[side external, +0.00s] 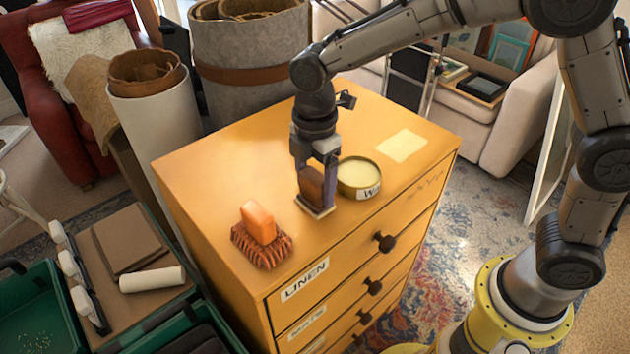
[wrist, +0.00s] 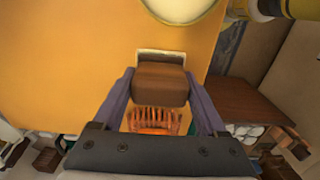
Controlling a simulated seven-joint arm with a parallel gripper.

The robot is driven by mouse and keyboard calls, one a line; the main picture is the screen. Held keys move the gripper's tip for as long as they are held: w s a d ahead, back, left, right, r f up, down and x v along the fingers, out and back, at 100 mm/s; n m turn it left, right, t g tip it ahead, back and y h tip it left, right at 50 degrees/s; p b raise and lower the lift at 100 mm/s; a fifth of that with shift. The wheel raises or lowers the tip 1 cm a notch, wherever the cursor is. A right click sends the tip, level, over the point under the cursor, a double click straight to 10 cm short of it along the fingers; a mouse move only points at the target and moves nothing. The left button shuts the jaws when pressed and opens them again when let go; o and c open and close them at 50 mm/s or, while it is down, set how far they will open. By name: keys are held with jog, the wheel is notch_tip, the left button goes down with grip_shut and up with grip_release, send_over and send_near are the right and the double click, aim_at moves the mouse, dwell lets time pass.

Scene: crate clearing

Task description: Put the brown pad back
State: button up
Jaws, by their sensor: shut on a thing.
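The brown pad (side external: 312,186) is a brown block with a pale base. It is between the fingers of my gripper (side external: 318,182), which is shut on it, low over the top of the wooden chest of drawers (side external: 215,165). I cannot tell whether its base touches the top. In the wrist view the pad (wrist: 160,84) sits between both fingers (wrist: 160,98), its pale edge showing on the far side.
A round tin (side external: 360,175) stands close right of the pad. An orange block (side external: 258,221) sits on a bristly brush (side external: 250,250) at front left. A pale yellow square (side external: 402,145) lies at the right. Green crates (side external: 62,300) stand lower left. The back left top is clear.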

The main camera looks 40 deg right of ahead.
jog(key=shift+f, duration=0.25)
jog(key=o, duration=1.2)
jog(key=shift+o, duration=0.2)
jog(key=shift+r, duration=0.1)
notch_tip(320, 180, up, 13)
jog(key=s+d+r+m+t, duration=0.1)
jog(key=s+d+r+m, duration=0.25)
jog(key=d, duration=0.25)
jog(key=s+d+f+m+t, duration=0.2)
jog(key=s+d+m, duration=0.3)
jog(key=s+m, duration=0.2)
jog(key=s+d+f+m+t, duration=0.2)
jog(key=s+d+m, duration=0.3)
jog(key=s, duration=0.6)
jog(key=f+m, duration=0.1)
jog(key=m, duration=0.1)
jog(key=shift+f+m+t, duration=0.3)
jog(key=shift+m, duration=0.05)
